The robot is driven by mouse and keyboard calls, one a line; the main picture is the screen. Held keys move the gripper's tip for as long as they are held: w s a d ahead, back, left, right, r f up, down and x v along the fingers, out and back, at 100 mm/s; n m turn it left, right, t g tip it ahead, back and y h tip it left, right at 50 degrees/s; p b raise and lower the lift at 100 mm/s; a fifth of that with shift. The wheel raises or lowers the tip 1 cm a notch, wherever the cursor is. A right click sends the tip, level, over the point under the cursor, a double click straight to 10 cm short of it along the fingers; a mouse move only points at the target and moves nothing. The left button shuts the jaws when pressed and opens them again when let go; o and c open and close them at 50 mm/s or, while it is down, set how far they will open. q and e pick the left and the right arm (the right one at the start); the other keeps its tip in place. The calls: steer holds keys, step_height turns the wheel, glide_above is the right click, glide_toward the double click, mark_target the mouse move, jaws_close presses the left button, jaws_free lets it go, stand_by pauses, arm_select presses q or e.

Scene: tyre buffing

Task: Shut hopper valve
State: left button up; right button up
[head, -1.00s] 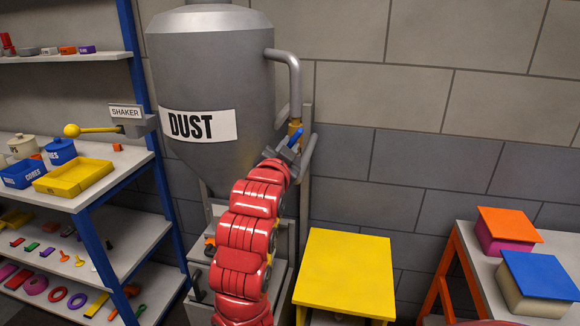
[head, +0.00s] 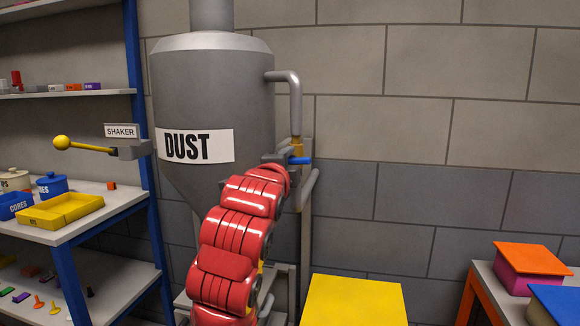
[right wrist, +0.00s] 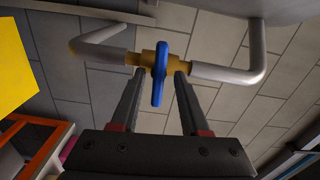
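The grey hopper marked DUST (head: 213,100) stands against the wall with a bent pipe (head: 296,100) on its right side. A brass valve (head: 297,143) sits in this pipe, and its blue handle (head: 300,161) lies level, crosswise to the upright pipe. My right gripper (head: 282,157) is at the valve. In the right wrist view its two fingers (right wrist: 160,82) are open, one on each side of the blue handle (right wrist: 159,76), with a gap on both sides. The brass valve body (right wrist: 146,59) shows behind the handle there. My left gripper is out of view.
A SHAKER sign (head: 121,131) and a lever with a yellow knob (head: 61,143) are left of the hopper. Shelves (head: 130,193) with trays and pots stand at the left. A yellow-topped stand (head: 355,300) and a table with colored boxes (head: 533,258) are at the right.

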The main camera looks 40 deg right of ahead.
steer(key=b+v, duration=0.1)
steer(key=v, duration=0.5)
steer(key=shift+b, duration=0.35)
